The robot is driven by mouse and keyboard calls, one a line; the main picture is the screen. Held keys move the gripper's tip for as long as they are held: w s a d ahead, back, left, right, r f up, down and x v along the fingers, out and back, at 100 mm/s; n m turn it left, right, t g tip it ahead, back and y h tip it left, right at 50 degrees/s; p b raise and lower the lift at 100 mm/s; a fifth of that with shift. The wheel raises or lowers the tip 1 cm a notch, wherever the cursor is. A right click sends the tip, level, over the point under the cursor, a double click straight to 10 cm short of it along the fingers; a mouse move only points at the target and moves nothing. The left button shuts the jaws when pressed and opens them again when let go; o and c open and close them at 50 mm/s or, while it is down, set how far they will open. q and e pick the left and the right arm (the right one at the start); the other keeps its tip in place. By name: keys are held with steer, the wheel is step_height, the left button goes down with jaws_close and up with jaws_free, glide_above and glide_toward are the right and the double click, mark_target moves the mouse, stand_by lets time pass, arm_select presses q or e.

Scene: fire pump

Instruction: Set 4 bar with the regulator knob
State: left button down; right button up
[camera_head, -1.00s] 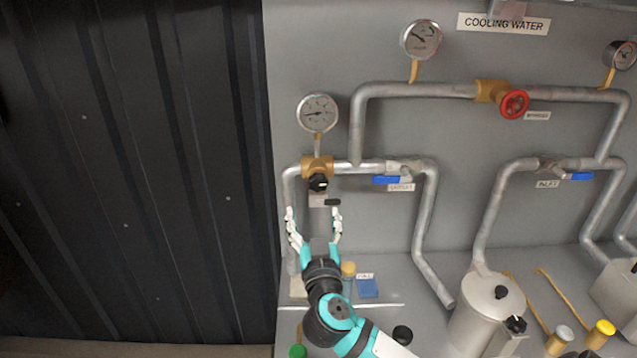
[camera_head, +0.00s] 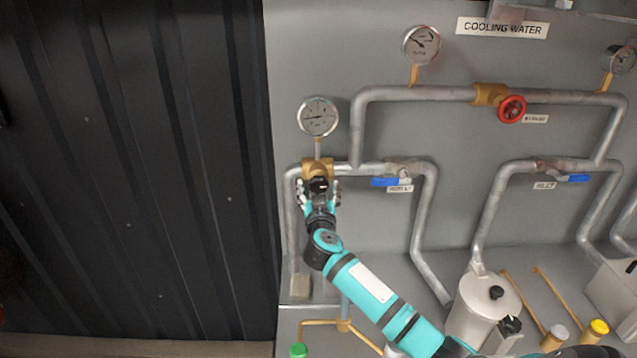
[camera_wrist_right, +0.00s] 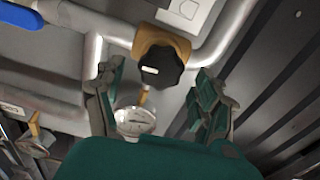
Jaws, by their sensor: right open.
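The regulator knob (camera_head: 319,185) is black with a pale mark and sits on a brass body (camera_head: 317,167) at the left end of the pipework. In the right wrist view the knob (camera_wrist_right: 159,67) is between and beyond the fingers. My right gripper (camera_head: 319,190) is open around or just in front of the knob; the fingers (camera_wrist_right: 160,90) stand apart on both sides, with no clear contact. The round gauge (camera_head: 318,117) stands above the regulator; its reading is too small to tell. My left gripper is not in view.
Blue-handled valves (camera_head: 391,182) and a red handwheel (camera_head: 512,109) are to the right. A grey pump housing (camera_head: 485,312) stands low on the right. Grey pipes run close beside the regulator. A dark corrugated wall (camera_head: 130,180) fills the left.

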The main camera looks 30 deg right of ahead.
steer(key=shift+x, duration=1.3)
steer(key=c, duration=1.2)
